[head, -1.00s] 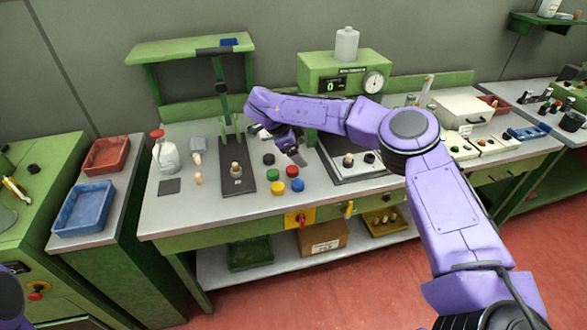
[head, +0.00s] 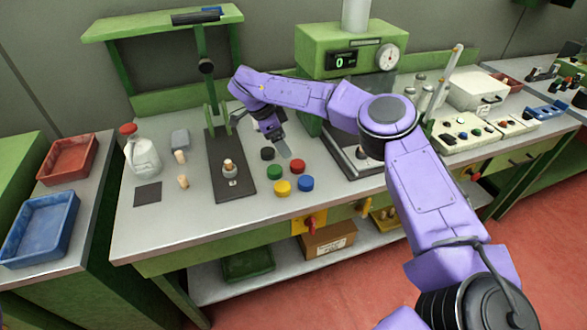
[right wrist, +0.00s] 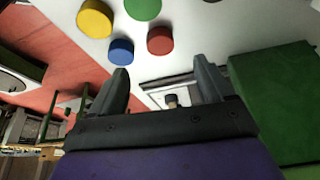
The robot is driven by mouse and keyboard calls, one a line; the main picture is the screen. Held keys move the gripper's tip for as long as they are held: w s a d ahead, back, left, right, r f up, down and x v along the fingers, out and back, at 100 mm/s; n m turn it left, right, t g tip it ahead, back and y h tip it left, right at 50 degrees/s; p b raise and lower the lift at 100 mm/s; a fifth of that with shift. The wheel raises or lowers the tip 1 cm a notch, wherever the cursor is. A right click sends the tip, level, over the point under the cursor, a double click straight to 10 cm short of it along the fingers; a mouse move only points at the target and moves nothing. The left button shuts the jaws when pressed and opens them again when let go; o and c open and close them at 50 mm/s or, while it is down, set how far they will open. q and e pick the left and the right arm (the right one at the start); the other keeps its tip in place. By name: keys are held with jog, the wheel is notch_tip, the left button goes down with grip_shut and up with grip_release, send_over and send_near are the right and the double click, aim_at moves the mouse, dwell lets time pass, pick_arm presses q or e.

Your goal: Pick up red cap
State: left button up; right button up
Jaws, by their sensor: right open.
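The red cap (head: 297,167) is a short round disc lying on the grey bench top, among green, blue, yellow and black caps. In the right wrist view the red cap (right wrist: 160,40) lies beyond the fingertips, near the middle. My right gripper (head: 284,150) is just behind the red cap in the head view, above the bench. In the right wrist view its two fingers (right wrist: 162,75) are spread apart with nothing held between them. My left gripper is not in view.
Close around the red cap are the green cap (head: 274,172), blue cap (head: 306,183), yellow cap (head: 282,187) and black cap (head: 267,153). A stand with a dark base (head: 235,188) is to the left, a green scale (head: 350,48) behind. The front bench strip is clear.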

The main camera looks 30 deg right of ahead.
aim_at(297, 163)
jog(key=p+x, duration=0.1)
jog(key=x, duration=0.2)
jog(key=p+x, duration=0.1)
jog(key=x, duration=0.2)
jog(key=p+x, duration=0.1)
jog(key=x, duration=0.2)
jog(key=shift+s+d+f, duration=0.1)
jog(key=shift+s+d, duration=0.05)
jog(key=shift+d, duration=0.25)
jog(key=shift+d+f, duration=0.1)
jog(key=shift+f, duration=0.15)
jog(key=c, duration=1.1)
